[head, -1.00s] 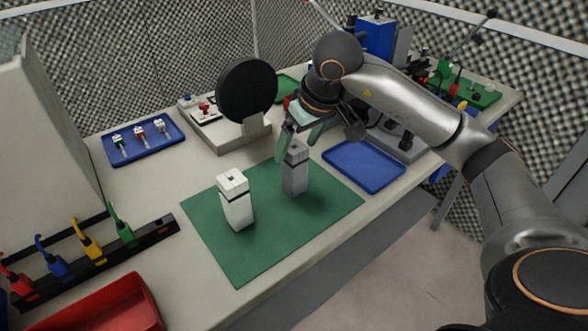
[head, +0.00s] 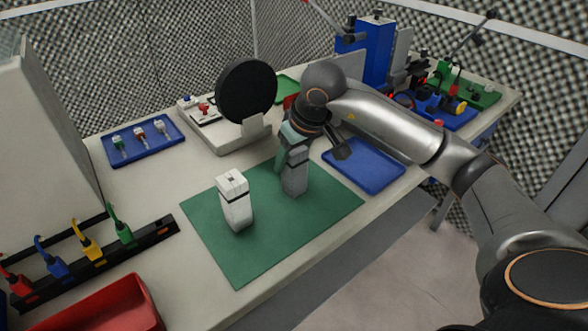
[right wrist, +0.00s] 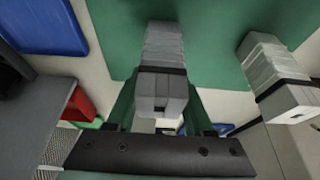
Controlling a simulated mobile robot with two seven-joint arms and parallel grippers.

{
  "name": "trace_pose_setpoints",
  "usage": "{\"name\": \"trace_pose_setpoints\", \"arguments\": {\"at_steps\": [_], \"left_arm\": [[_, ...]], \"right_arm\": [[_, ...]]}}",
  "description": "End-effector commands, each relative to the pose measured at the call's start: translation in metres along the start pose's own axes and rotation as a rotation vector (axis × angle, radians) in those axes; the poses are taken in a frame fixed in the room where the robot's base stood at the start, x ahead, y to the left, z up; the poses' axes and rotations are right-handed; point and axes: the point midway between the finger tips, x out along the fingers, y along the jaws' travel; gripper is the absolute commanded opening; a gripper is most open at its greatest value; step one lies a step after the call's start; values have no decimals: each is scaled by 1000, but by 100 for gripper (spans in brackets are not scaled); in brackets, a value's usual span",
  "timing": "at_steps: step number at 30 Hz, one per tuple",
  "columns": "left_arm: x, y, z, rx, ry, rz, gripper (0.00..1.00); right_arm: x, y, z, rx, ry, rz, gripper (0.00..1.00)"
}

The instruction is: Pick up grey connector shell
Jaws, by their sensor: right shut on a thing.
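The grey connector shell (head: 295,180) stands upright on the green mat (head: 258,250), right of a similar white shell (head: 236,205). My right gripper (head: 294,156) is at the top of the grey shell, its fingers shut on it. In the right wrist view the grey shell (right wrist: 163,50) runs up from between the fingers, with a dark band near its top. The white shell (right wrist: 268,62) shows apart from it at the right. I cannot tell any gap between the grey shell's base and the mat. My left gripper is not in view.
An empty blue tray (head: 364,166) lies right of the mat. A black disc (head: 246,90) on a stand is behind. A blue tray with small connectors (head: 143,141) is at the back left. A cable rack (head: 95,258) and red bin (head: 100,310) are at the front left.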

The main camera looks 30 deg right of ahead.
Motion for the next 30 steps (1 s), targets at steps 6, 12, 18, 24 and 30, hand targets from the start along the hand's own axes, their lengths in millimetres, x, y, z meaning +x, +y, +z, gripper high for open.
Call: {"name": "trace_pose_setpoints", "arguments": {"at_steps": [6,12,18,24,30], "left_arm": [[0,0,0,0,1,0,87],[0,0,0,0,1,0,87],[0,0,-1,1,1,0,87],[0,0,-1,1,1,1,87],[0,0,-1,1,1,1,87]], "right_arm": [[0,0,0,0,0,0,20],[0,0,0,0,0,0,0],[-1,0,0,0,2,0,0],[-4,0,-2,0,3,0,0],[-20,1,-10,2,5,1,0]]}}
